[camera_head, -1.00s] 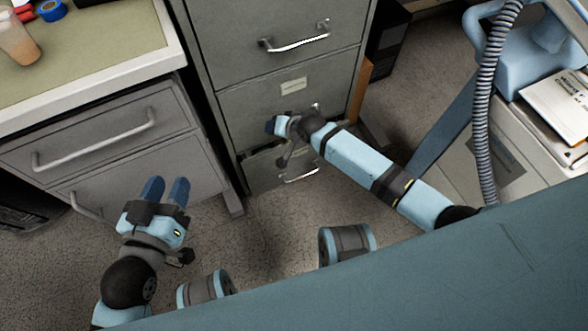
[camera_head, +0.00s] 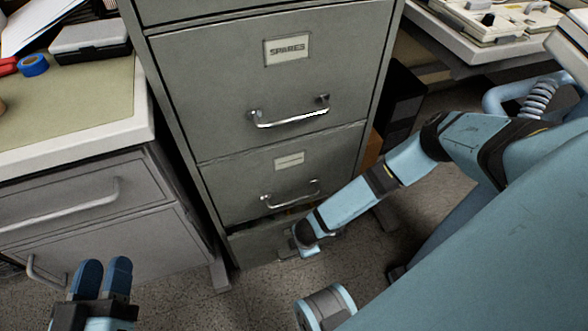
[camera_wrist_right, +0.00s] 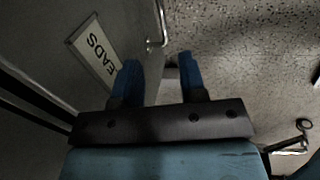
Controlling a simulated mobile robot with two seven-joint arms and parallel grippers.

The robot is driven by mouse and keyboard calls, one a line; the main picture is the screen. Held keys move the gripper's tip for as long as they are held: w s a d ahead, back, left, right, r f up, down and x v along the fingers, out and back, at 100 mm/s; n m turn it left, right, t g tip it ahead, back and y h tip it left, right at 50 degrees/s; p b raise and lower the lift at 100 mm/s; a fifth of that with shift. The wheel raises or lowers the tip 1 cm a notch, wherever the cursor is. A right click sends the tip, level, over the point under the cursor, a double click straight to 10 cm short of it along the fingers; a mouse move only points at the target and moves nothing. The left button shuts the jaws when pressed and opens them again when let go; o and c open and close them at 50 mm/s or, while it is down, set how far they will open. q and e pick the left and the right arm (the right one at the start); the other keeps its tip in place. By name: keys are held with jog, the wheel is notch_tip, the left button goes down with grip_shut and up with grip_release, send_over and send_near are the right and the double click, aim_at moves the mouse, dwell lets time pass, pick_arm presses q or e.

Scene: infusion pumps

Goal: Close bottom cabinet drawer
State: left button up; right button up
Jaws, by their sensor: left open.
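The grey metal cabinet (camera_head: 215,95) stands in the middle of the head view. Its bottom drawer (camera_head: 255,243) is low down, partly hidden by my right arm. A dark gap shows along its top, so it looks a little open. My right gripper is at this drawer's front; its fingers are hidden in the head view. In the right wrist view my right gripper (camera_wrist_right: 160,78) has its blue fingers apart, beside a grey drawer front with a label (camera_wrist_right: 93,55) and a handle (camera_wrist_right: 155,25). My left gripper (camera_head: 103,272) is open and empty at the lower left.
A desk (camera_head: 75,135) with grey drawers (camera_head: 90,220) stands left of the cabinet. A black box-like unit (camera_head: 400,100) is behind the cabinet's right side. Speckled floor (camera_head: 265,290) is clear in front of the cabinet.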

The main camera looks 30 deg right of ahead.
pick_arm(q)
jog(key=shift+w+a+f+m+g+b, duration=0.15)
jog(key=shift+w+f+m+b, duration=0.25)
jog(key=shift+f+b, duration=0.65)
jog(key=shift+w+a+f+m+g+b, duration=0.2)
jog(key=shift+f+m+b, duration=0.4)
jog(key=shift+b, duration=0.9)
jog(key=shift+w+a+f+m+g+b, duration=0.1)
jog(key=shift+w+f+m+b, duration=0.35)
jog(key=shift+f+b, duration=0.6)
pick_arm(e)
jog(key=shift+w+d+f, duration=0.15)
jog(key=shift+w+f, duration=0.25)
jog(key=shift+f, duration=1.85)
jog(key=shift+w+d+f, duration=0.2)
jog(key=shift+w+f, duration=0.2)
jog(key=shift+f, duration=1.9)
jog(key=shift+w+d+f, duration=0.15)
jog(key=shift+w+f, duration=0.25)
jog(key=shift+f, duration=1.85)
pick_arm(q)
jog(key=shift+s+r, duration=0.1)
jog(key=shift+r, duration=0.1)
pick_arm(e)
jog(key=shift+c, duration=0.4)
grip_shut()
